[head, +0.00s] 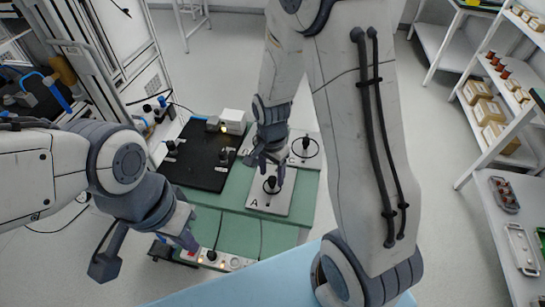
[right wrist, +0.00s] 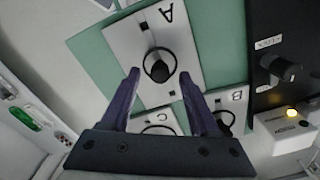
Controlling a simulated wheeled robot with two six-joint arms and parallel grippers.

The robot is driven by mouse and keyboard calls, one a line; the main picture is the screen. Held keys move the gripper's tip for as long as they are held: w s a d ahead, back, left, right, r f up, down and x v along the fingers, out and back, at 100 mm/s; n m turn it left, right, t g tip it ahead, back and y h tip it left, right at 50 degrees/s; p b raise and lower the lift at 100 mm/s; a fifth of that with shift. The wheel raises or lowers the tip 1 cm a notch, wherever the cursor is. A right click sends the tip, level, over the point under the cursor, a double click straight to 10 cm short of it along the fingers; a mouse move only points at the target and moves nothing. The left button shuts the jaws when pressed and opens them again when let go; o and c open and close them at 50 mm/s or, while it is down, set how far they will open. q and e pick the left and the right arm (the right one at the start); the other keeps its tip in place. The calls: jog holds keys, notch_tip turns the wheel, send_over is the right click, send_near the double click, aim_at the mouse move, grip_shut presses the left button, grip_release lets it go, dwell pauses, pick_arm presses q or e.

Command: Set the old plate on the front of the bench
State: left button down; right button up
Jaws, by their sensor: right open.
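A pale plate marked A (head: 284,203) lies on the green bench top (head: 239,231), with a dark ring and knob in its middle. It also shows in the right wrist view (right wrist: 120,48). Plates marked B (right wrist: 238,96) and C (right wrist: 142,118) lie beside it in that view. No plate is labelled old. My right gripper (right wrist: 160,73) is open, its fingers pointing at plate A's knob, with nothing held; I cannot tell their height above it. In the head view, my left gripper (head: 187,240) is low at the bench's front left; its jaws are unclear.
A black panel (head: 200,170) with dark knobs lies at the bench's left, beside a white box (head: 233,120). A strip with lit lamps (head: 235,263) runs along the front edge. The green area between strip and plate A looks clear. White shelving (head: 480,190) stands at right.

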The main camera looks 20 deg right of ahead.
aim_at(272, 179)
notch_tip(272, 179, up, 8)
jog(key=s+a+r+n, duration=0.3)
jog(key=s+a+n, duration=0.3)
jog(key=s+n, duration=0.3)
jog(key=s+a+r+n+y, duration=0.1)
jog(key=s+a+r+n, duration=0.3)
jog(key=s+n, duration=0.5)
jog(key=shift+a+r+n, duration=0.2)
jog(key=shift+a+n, duration=0.6)
jog(key=shift+a, duration=0.3)
